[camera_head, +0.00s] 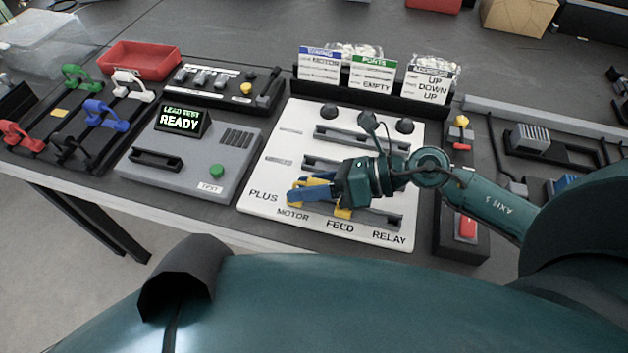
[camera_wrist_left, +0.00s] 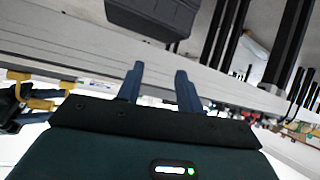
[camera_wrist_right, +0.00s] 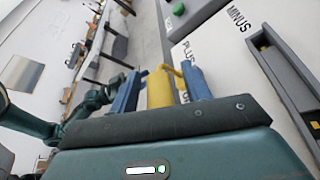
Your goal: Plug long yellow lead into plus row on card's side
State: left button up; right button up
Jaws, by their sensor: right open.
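The yellow lead shows at the front of the white board (camera_head: 285,140), with one yellow end (camera_head: 311,183) by the fingertips and more yellow (camera_head: 343,212) under the gripper near FEED. My right gripper (camera_head: 305,193) is low over the board by PLUS and MOTOR. In the right wrist view its blue fingers stand open either side of a yellow plug (camera_wrist_right: 159,88); I cannot tell whether the plug is seated. The wiring card (camera_head: 319,66), reading MOTOR, stands behind the board. My left gripper (camera_wrist_left: 160,85) is open and empty in its wrist view, outside the head view.
Left of the board is a grey tester (camera_head: 235,150) with a READY screen (camera_head: 181,120). Green, white, blue and red leads (camera_head: 98,112) lie in a rack further left. A red tray (camera_head: 140,60) is behind. A red switch (camera_head: 466,228) stands to the right.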

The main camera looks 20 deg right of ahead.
jog(key=b+v, duration=0.1)
jog(key=v, duration=1.2)
jog(key=shift+s, duration=0.1)
dwell(0.3)
